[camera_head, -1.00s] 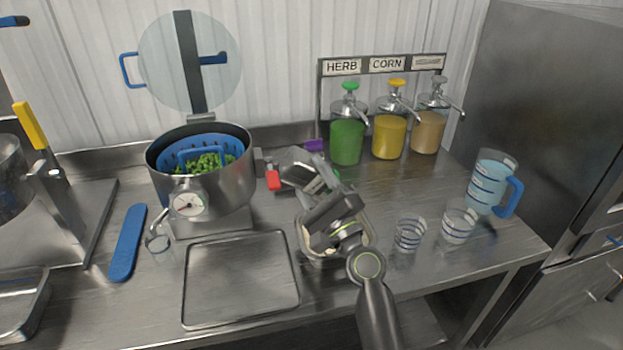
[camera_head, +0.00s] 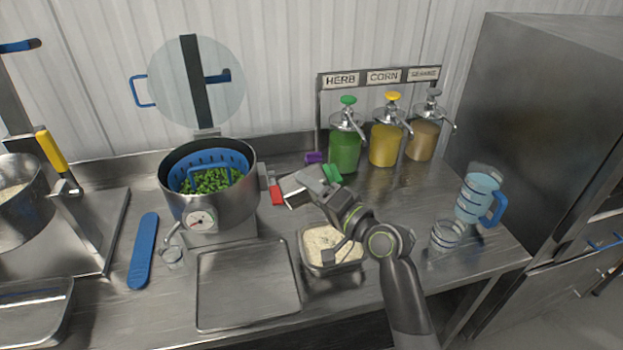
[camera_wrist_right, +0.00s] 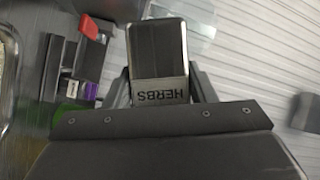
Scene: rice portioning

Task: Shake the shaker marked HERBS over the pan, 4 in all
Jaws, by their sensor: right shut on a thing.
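My right gripper (camera_head: 318,190) is above the table, behind the small metal pan of pale rice (camera_head: 359,262). In the right wrist view it is shut on a dark-bodied shaker (camera_wrist_right: 158,50) with a grey band marked HERBS. The lettering appears upside down there. In the head view the gripper and arm largely hide the shaker, and I cannot tell its tilt well. The rice pan stands right of an empty flat tray (camera_head: 248,285), its rice open to view. I cannot make out herbs on the rice. My left gripper is not in view.
A pot (camera_head: 215,212) with a blue basket of green pieces stands left. Red (camera_head: 277,195), purple (camera_head: 314,157) and green (camera_head: 332,173) pieces lie close around the gripper. Pump dispensers (camera_head: 385,145) stand behind. A blue jug (camera_head: 478,198) and clear cup (camera_head: 445,237) are right.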

